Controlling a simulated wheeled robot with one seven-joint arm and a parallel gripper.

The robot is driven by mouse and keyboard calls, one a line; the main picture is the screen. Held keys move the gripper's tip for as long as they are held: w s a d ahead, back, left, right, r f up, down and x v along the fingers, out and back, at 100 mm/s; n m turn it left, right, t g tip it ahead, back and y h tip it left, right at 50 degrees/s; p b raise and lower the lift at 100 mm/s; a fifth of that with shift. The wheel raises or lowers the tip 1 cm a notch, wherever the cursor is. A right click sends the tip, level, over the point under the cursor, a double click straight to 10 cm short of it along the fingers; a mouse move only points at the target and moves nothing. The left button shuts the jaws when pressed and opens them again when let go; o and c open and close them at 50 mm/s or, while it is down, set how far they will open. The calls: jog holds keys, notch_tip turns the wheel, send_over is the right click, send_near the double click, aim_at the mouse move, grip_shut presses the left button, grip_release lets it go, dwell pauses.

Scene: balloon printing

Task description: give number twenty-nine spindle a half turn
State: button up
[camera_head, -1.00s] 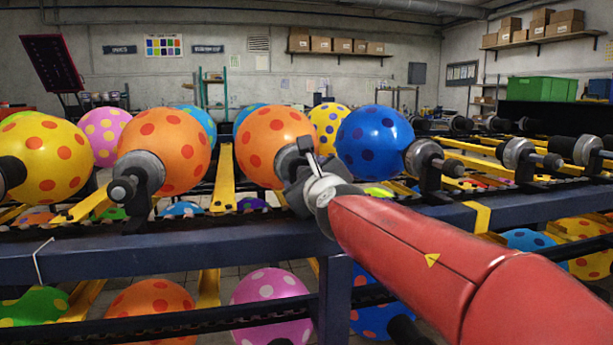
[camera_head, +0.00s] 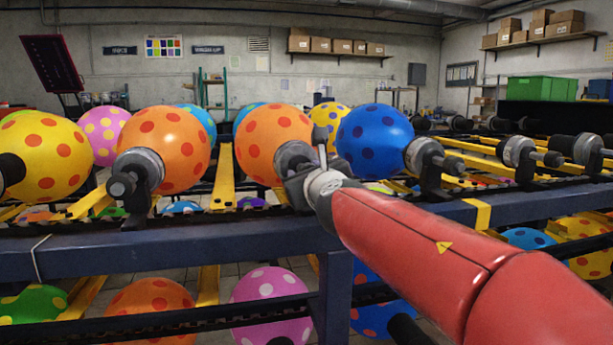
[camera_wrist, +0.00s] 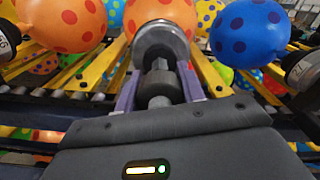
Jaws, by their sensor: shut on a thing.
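An orange balloon with red dots (camera_head: 262,140) sits on a grey and black spindle (camera_head: 293,156) in the middle of the front row. My gripper (camera_head: 299,180) is at the outer end of this spindle. In the wrist view the spindle's dark knob (camera_wrist: 160,83) lies between the two purple fingers of my gripper (camera_wrist: 160,92), which are shut on it. The knob lines up with the grey collar (camera_wrist: 160,42) and the balloon behind it. I cannot read a number on the held spindle.
A second orange balloon (camera_head: 168,150) is on the spindle to the left, and a blue dotted balloon (camera_head: 374,141) is on the one to the right. Bare spindles (camera_head: 520,153) continue rightward. A dark blue rail (camera_head: 150,254) runs along the front, with more balloons below.

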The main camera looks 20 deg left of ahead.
jog(key=m+b, duration=0.1)
jog(key=m, duration=0.5)
jog(key=shift+f+m, duration=0.1)
jog(key=shift+m, duration=0.2)
jog(key=m+b, duration=0.1)
jog(key=m, duration=0.4)
jog(key=shift+m, duration=0.3)
jog(key=o, duration=1)
jog(key=shift+d, duration=0.1)
jog(key=v, duration=0.7)
jog(key=shift+s+d+b, duration=0.15)
jog(key=shift+s+b, duration=0.2)
